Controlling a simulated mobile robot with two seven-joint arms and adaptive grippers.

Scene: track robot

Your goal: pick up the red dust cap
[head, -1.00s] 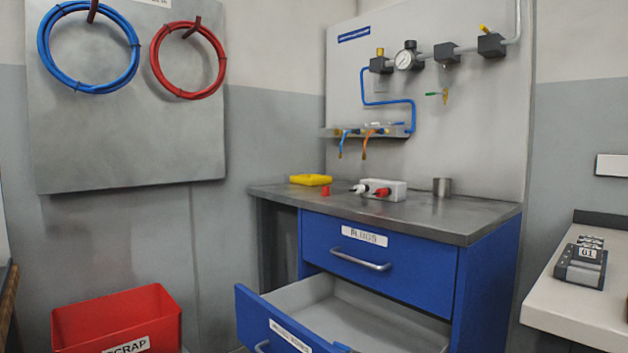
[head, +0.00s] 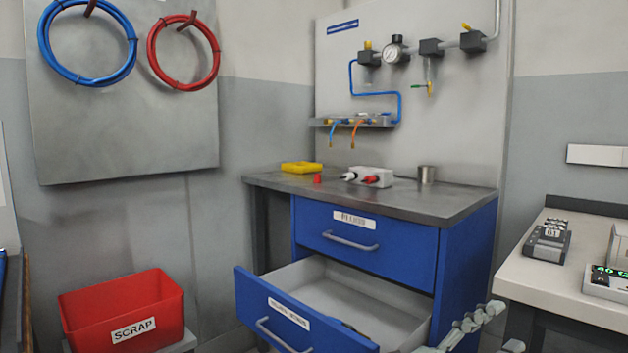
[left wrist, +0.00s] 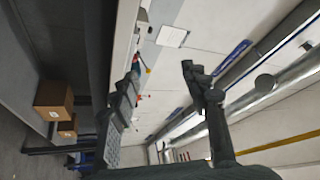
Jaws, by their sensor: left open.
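A small red cap (head: 317,179) stands on the grey workbench top (head: 455,200), near its front edge, in the head view. A yellow tray (head: 301,168) is behind it to the left. A pale box (head: 371,175) with a white and a red fitting is to its right. My left gripper (head: 506,325) shows only in part at the bottom right, apart from the cap and below the bench top. In the left wrist view, my left gripper (left wrist: 160,68) has its fingers spread with nothing between them. I cannot pick out the cap there. My right gripper is not seen.
An open drawer (head: 285,318) juts out below the bench top. A metal cup (head: 427,175) stands right of the box. A red scrap bin (head: 125,310) is at the lower left. A pale table (head: 520,275) with devices is at the right.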

